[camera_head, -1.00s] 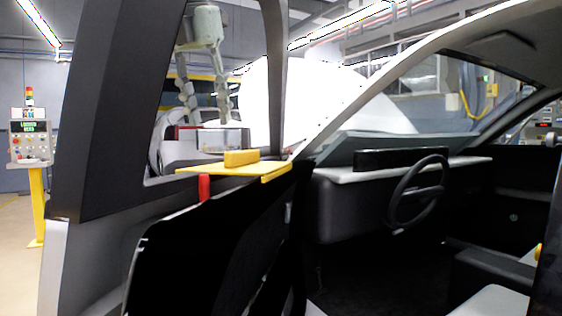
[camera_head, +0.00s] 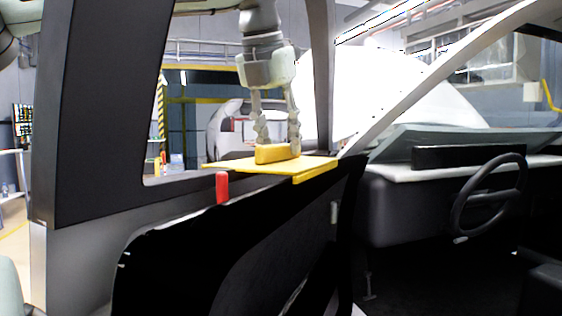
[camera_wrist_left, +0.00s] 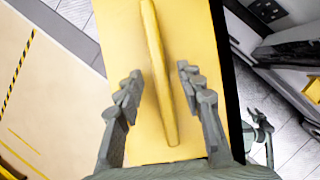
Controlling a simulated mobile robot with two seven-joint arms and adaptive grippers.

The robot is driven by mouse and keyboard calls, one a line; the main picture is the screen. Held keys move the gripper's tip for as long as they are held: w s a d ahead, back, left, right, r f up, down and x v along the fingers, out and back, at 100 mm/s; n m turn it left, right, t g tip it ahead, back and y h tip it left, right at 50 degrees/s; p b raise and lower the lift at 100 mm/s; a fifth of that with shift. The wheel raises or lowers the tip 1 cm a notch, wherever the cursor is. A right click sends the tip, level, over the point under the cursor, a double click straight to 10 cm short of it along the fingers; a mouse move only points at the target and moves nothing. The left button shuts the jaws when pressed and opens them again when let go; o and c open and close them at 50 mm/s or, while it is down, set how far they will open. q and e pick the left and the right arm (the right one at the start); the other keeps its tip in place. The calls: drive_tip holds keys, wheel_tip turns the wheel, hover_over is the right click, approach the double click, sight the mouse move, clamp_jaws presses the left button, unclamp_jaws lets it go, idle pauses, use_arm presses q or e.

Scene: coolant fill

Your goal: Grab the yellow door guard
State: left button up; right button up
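The yellow door guard (camera_head: 225,166) lies flat over the top edge of the car door. A raised yellow grip block (camera_head: 270,155) stands on it and shows as a long ridge (camera_wrist_left: 158,75) in the left wrist view. My left gripper (camera_head: 277,146) comes down from above with its fingers at the block. In the left wrist view my left gripper (camera_wrist_left: 158,82) is open, with one finger on each side of the ridge and a gap to both. A small grey-green gripper shape (camera_wrist_left: 260,132), possibly my right gripper, is at the right edge; its fingers are unclear.
A red piece (camera_head: 222,187) hangs at the door's inner face below the guard. The door's window frame (camera_head: 95,110) rises to the left, and a dark pillar stands behind the guard. The steering wheel (camera_head: 487,195) and dashboard are to the right. Open floor shows at the far left.

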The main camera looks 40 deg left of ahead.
use_arm(q)
drive_tip(key=shift+f, duration=0.1)
drive_tip(key=c, duration=0.5)
clamp_jaws()
use_arm(e)
drive_tip(key=shift+w+d, duration=0.25)
drive_tip(key=shift+w, duration=0.05)
drive_tip(key=shift+s+f, duration=0.1)
drive_tip(key=shift+s, duration=0.1)
